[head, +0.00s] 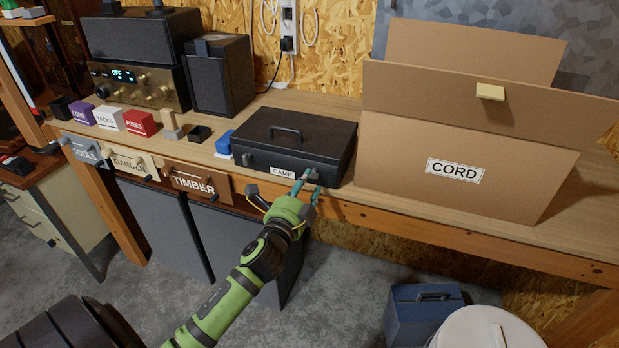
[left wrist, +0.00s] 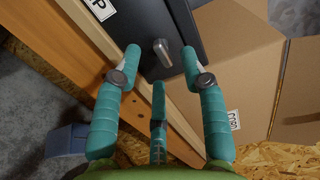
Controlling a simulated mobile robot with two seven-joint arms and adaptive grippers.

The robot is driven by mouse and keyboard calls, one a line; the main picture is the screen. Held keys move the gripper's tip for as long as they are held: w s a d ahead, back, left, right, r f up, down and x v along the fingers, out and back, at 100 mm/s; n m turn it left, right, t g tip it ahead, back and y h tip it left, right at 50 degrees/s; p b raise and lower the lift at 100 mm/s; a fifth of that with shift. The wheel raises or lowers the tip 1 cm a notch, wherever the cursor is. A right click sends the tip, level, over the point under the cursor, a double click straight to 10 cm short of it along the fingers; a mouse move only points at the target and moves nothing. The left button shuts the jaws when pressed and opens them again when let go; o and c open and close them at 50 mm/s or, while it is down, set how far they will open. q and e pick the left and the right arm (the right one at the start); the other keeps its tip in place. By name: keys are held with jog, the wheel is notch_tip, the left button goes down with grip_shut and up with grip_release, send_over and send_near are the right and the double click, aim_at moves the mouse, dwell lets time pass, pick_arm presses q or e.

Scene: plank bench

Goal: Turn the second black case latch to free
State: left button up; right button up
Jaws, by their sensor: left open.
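The black case (head: 300,132) lies shut on the plank bench, with a handle on its lid and a white CAMP label on its front. One latch (head: 246,159) shows on the left part of the front. The second latch (head: 311,174) is at the right part, partly hidden by my fingers. My left gripper (head: 306,186) is open in front of it. In the left wrist view, the grey latch knob (left wrist: 163,51) shows between the spread fingertips of the gripper (left wrist: 161,54), with gaps on both sides. My right gripper is not in view.
A large cardboard CORD box (head: 480,125) stands right of the case. A blue block (head: 224,143) sits close at its left. Labelled drawers (head: 195,182) line the bench front. A blue toolbox (head: 425,312) and a white round lid (head: 488,328) are below.

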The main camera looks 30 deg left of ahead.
aim_at(313, 173)
pick_arm(q)
jog(key=shift+x, duration=1.1)
jog(key=shift+w, duration=0.35)
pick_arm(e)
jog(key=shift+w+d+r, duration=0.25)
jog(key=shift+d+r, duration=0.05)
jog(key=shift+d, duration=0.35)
pick_arm(q)
grip_shut()
